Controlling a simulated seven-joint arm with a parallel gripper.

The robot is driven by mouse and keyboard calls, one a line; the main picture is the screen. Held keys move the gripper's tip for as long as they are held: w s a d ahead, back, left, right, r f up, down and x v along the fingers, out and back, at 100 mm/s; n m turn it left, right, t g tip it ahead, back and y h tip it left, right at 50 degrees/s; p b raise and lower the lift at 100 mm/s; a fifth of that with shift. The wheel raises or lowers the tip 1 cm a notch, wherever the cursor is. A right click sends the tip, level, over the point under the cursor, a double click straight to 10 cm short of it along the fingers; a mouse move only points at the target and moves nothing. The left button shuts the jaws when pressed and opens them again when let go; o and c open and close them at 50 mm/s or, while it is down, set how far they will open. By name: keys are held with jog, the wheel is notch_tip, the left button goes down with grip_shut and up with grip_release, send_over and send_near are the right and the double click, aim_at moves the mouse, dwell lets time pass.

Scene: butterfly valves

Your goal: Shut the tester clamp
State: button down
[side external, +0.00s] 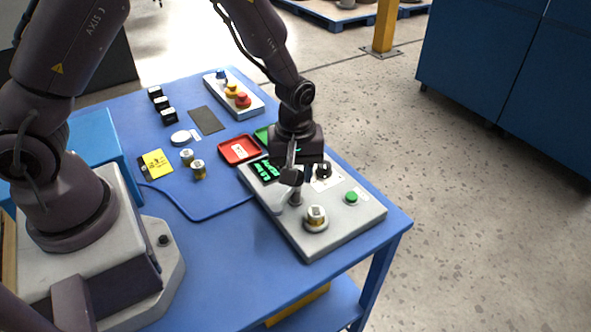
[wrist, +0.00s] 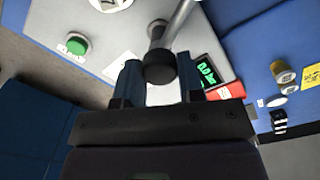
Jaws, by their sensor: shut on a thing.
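The tester (side external: 335,232) is a light grey panel box at the table's front right; its top also shows in the wrist view (wrist: 110,30). Its clamp has a metal lever (wrist: 178,22) ending in a black knob (wrist: 160,68). My gripper (wrist: 160,80) has its two fingers on either side of this knob and is shut on it. In the side view my gripper (side external: 298,178) points down over the tester's middle, and the lever's end is partly hidden by it.
The tester carries a green button (side external: 351,198), a black knob switch (side external: 323,169) and a green-lit display (side external: 265,170). A red tray (side external: 239,150) lies behind it. Two small valves (side external: 198,170), a yellow note (side external: 155,163) and a button box (side external: 234,95) are farther left and back.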

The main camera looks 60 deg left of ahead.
jog(key=n, duration=0.6)
jog(key=shift+n, duration=0.3)
jog(key=n, duration=0.6)
jog(key=shift+s, duration=0.1)
dwell(0.3)
jog(key=c, duration=0.7)
grip_release()
jog(key=shift+c, duration=0.2)
notch_tip(320, 180, up, 13)
